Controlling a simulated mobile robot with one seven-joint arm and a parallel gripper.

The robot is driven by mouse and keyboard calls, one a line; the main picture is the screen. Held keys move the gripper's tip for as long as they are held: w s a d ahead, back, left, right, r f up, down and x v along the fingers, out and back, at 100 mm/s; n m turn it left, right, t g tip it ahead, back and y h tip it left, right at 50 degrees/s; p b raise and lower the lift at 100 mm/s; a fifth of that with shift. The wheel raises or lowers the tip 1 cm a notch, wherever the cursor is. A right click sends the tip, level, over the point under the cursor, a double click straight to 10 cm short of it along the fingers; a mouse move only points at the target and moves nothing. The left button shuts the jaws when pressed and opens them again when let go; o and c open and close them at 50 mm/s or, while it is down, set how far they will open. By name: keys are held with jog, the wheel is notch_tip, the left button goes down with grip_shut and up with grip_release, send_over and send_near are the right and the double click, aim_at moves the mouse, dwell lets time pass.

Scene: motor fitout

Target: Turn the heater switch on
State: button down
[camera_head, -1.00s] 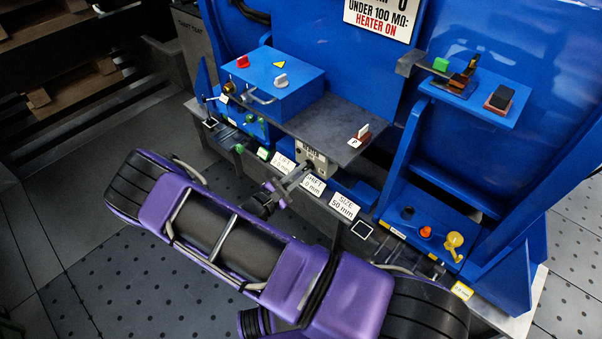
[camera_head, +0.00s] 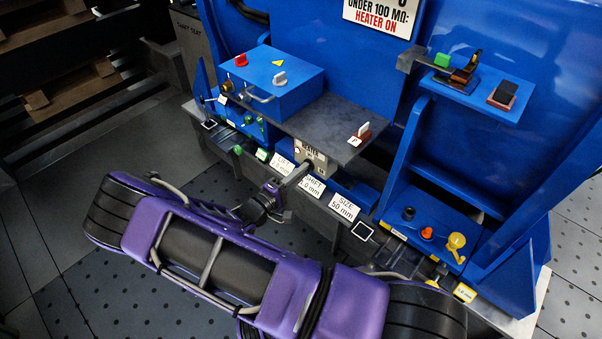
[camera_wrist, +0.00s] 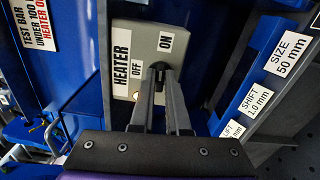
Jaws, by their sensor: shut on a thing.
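The heater switch plate (camera_wrist: 122,44) is a pale grey panel marked HEATER, OFF and ON. It appears turned on its side in the wrist view. The black switch knob (camera_wrist: 158,67) sits at its lower middle, between the OFF and ON marks. My gripper (camera_wrist: 158,76) is shut on the knob, one finger on each side. The fingers hide part of the knob, and I cannot tell its exact setting. In the head view, my gripper (camera_head: 306,167) reaches the heater plate (camera_head: 311,150) under the grey shelf.
The grey shelf (camera_head: 325,128) overhangs the switch and carries a small red-and-white part (camera_head: 361,134). A blue box (camera_head: 275,84) with knobs stands at left. SIZE (camera_head: 343,207) and SHIFT labels line the front ledge. Orange and yellow controls (camera_head: 455,242) sit at right.

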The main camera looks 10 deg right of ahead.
jog(key=shift+m, duration=0.5)
jog(key=c, duration=0.9)
grip_release()
jog(key=v, duration=1.7)
jog(key=shift+s+a, duration=0.15)
jog(key=shift+r, duration=0.1)
